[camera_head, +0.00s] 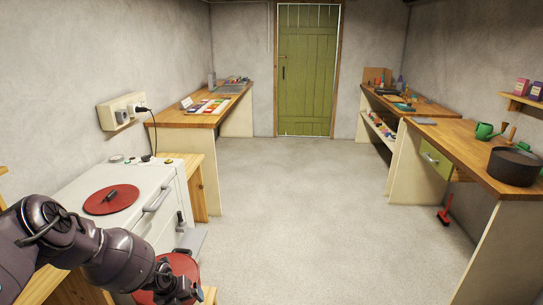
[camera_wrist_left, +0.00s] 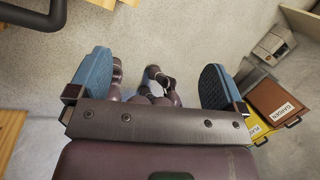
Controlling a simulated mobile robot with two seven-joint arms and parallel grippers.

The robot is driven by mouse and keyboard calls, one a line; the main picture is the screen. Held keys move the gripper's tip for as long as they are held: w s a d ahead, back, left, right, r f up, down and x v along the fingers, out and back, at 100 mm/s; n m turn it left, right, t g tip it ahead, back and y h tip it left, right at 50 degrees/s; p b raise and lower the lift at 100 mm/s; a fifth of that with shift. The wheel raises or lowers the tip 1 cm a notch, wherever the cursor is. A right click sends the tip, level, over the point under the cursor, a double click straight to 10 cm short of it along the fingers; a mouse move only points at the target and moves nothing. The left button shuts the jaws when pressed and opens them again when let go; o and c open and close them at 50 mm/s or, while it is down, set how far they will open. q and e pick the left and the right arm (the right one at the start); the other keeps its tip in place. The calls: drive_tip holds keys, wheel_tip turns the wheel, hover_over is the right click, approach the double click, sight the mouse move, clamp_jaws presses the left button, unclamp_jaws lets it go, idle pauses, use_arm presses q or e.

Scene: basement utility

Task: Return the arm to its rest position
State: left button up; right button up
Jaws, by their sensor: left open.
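My left arm (camera_head: 110,258) comes in from the left in the head view and reaches in front of the white appliance. Its hand end (camera_head: 172,288) is low in the picture, over a red round surface (camera_head: 182,266). In the left wrist view my left gripper (camera_wrist_left: 155,74) has its two blue finger pads wide apart. Nothing is held between them. Below the gap are pale floor and dark purple-brown parts that look like my own. My right arm and right gripper do not show.
The white appliance (camera_head: 146,186) carries a red disc (camera_head: 111,199) close by the arm. The floor (camera_head: 290,215) is open towards the green door (camera_head: 306,70). A wooden workbench (camera_head: 475,150) lines the right. A brown box marked GARDEN (camera_wrist_left: 275,104) stands at right in the wrist view.

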use_arm(q)
drive_tip(key=s+d+r+n+t+h+b, duration=0.15)
drive_tip(key=s+d+h, duration=0.3)
drive_tip(key=d, duration=0.95)
drive_tip(key=s+d+r+n+h, duration=0.1)
drive_tip(key=s+d+n+h, duration=0.3)
drive_tip(key=d, duration=1)
drive_tip(key=s+d+r+n+t+h+b, duration=0.25)
drive_tip(key=s+d+r+n+t, duration=0.2)
drive_tip(key=d+r+n, duration=0.4)
drive_tip(key=a+f+n+t+y+b, duration=0.15)
drive_tip(key=a+n+t+y, duration=0.35)
drive_tip(key=a, duration=0.6)
drive_tip(key=a+f+n+t+y+b, duration=0.1)
drive_tip(key=a+n+y+b, duration=0.15)
drive_tip(key=a+n, duration=0.7)
drive_tip(key=s+a+f+n+g+y+b, duration=0.2)
drive_tip(key=s+a+f+y, duration=0.4)
drive_tip(key=s+a+f, duration=0.9)
drive_tip(key=s+a+n+g, duration=0.1)
drive_tip(key=s+a, duration=0.1)
drive_tip(key=s, duration=0.1)
drive_tip(key=shift+a+f, duration=0.2)
drive_tip(key=shift+f, duration=0.1)
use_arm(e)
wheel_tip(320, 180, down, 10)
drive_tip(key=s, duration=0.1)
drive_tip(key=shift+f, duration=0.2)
